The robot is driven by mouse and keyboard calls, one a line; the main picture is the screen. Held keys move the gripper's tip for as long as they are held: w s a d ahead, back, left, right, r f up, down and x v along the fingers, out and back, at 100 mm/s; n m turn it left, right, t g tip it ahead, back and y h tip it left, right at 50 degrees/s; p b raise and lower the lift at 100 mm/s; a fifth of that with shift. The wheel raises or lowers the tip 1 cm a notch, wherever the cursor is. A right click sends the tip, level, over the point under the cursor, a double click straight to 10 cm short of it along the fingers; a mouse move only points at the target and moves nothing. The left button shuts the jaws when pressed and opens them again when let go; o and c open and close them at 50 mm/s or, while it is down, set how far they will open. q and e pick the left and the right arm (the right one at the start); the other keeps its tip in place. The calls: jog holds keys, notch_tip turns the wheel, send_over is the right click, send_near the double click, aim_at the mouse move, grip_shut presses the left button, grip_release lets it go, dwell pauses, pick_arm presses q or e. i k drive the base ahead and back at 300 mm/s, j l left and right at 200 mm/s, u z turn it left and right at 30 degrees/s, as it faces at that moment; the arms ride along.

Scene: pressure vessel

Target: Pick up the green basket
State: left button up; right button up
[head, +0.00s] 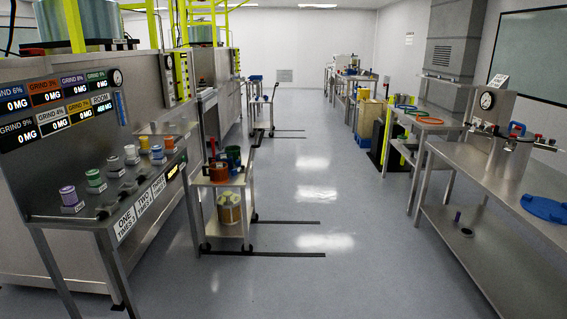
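A small dark green container (234,154), which looks like the green basket, stands on the top shelf of a metal cart (224,181) left of the middle in the head view. An orange-brown container (217,171) stands in front of it and slightly left, close to it. The green one is small at this distance, so its shape and any handle are hard to tell. Neither of my grippers shows in the head view.
A yellowish container (229,208) sits on the cart's lower shelf. A steel machine (70,235) with knobs fills the left. The floor aisle (325,230) between is clear.

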aim_at(234, 153)
jog(key=i+l+u, duration=0.2)
jog(key=i, duration=3.35)
jog(key=j, duration=0.1)
